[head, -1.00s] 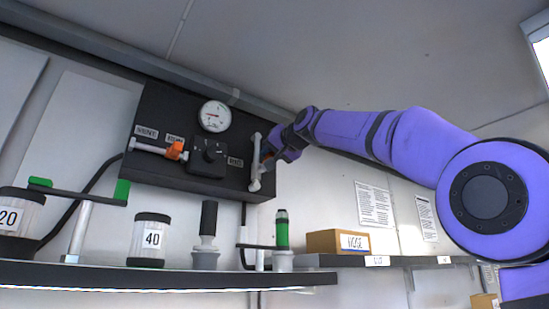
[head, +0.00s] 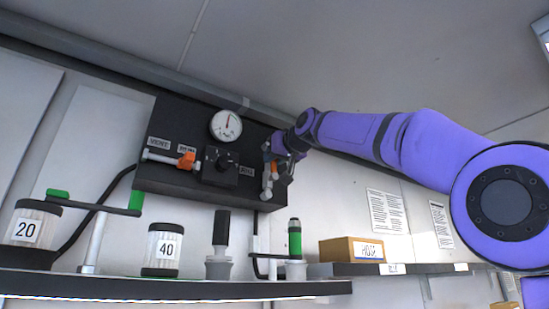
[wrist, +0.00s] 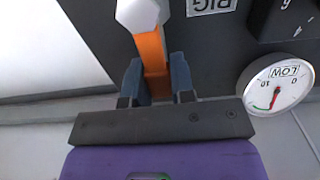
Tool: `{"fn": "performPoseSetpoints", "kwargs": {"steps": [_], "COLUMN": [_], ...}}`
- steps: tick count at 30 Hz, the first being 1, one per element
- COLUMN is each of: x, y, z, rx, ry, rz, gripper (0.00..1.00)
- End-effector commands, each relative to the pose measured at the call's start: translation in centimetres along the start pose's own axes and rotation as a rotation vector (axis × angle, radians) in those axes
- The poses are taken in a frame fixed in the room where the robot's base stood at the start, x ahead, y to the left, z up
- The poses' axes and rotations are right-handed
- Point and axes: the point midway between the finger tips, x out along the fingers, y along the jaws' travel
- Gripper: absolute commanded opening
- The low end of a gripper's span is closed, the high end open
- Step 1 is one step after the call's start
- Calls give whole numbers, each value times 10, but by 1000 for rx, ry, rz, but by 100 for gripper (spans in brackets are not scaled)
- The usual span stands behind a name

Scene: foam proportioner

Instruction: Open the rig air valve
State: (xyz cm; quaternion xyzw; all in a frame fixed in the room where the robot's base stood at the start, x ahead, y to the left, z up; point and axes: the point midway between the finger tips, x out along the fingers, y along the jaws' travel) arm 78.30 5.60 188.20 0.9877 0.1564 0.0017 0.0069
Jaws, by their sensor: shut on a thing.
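The rig air valve (head: 267,180) sits at the right end of the black panel (head: 165,182), on a light upright pipe. Its orange lever (wrist: 151,50) shows in the wrist view, running between my two fingers below a grey hexagonal fitting (wrist: 142,12). My gripper (head: 279,152) reaches the panel from the right, and in the wrist view my gripper (wrist: 153,85) is shut on the orange lever. The RIG label (wrist: 210,5) is upside down there. My fingers hide the lever's lower end.
A round gauge (head: 227,125) is at the panel top; it also shows in the wrist view (wrist: 283,85). A black knob (head: 226,160) and a second orange-levered valve (head: 186,160) are to the left. Below, a shelf (head: 200,289) holds canisters and a green-capped fitting (head: 294,240).

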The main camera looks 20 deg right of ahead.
Motion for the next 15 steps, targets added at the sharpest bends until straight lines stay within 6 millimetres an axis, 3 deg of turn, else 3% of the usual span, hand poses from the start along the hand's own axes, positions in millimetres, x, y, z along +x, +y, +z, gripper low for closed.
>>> {"fn": "performPoseSetpoints", "kwargs": {"steps": [8, 9, 11, 15], "x": [2, 2, 2, 1], "y": [0, 0, 0, 0], "z": [3, 3, 3, 2], "rx": [-3, -3, -3, -2], "ry": [-9, -9, -8, -5], "rz": [-1, -1, -1, -1], "gripper": [0, 32, 46, 49]}}
